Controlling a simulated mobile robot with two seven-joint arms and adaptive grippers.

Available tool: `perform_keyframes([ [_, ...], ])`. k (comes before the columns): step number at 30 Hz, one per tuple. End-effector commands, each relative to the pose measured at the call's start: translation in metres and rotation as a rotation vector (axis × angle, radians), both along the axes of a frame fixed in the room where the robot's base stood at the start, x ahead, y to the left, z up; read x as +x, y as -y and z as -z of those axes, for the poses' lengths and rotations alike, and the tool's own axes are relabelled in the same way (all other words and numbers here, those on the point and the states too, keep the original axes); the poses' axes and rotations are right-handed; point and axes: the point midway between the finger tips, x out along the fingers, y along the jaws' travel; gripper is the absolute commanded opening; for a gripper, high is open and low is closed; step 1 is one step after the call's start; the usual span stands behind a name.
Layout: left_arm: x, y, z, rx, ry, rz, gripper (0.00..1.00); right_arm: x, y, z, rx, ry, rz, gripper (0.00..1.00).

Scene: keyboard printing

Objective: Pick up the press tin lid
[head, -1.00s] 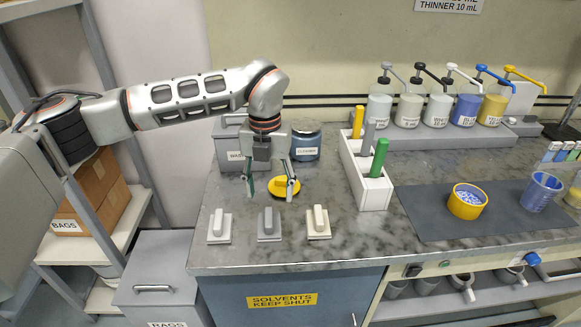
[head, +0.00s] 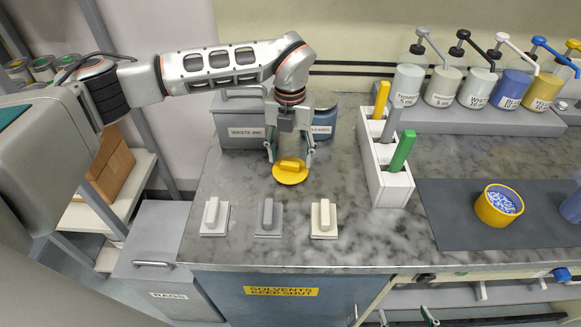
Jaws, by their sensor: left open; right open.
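The press tin lid is the yellow round disc with a raised bar handle (head: 290,175), lying flat on the grey marbled worktop. My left gripper (head: 290,158) is open and points down over the lid's far side. One finger is to the left of the bar handle and one to the right. I cannot tell whether either finger touches it. A yellow tin with blue and white contents (head: 484,212) stands open on the dark mat at the right. Fingertips of my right gripper (head: 406,314) show at the bottom edge, open, in front of the bench.
Three handled blocks, white (head: 215,218), grey (head: 268,217) and cream (head: 324,219), lie in front of the lid. A white rack (head: 389,190) with coloured sticks stands to its right. The waste ink box (head: 240,118) and a blue cleaner container (head: 325,122) are close behind.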

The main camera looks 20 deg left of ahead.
Motion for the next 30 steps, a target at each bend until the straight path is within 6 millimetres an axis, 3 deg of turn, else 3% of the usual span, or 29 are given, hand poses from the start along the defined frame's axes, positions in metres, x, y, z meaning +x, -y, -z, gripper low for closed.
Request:
perform_keyframes([
  [6, 0.0, 0.0, 0.023, 0.0, 0.0, -0.001, 0.56, 0.003, 0.0, -0.009, 0.001, 0.009, 0.0, 0.66],
  [13, 0.0, 0.0, 0.025, 0.0, 0.001, 0.0, 0.56, 0.004, 0.001, -0.009, 0.0, 0.011, 0.002, 0.66],
  [14, 0.0, 0.0, 0.025, 0.0, 0.001, 0.0, 0.53, 0.004, 0.001, -0.009, 0.0, 0.011, 0.002, 0.66],
  [18, 0.0, 0.0, 0.025, 0.0, 0.001, 0.0, 0.21, 0.004, 0.001, -0.009, 0.0, 0.011, 0.002, 0.66],
  [30, 0.0, 0.0, 0.022, 0.0, 0.002, 0.0, 0.21, 0.004, 0.001, -0.008, -0.001, 0.01, 0.003, 0.66],
])
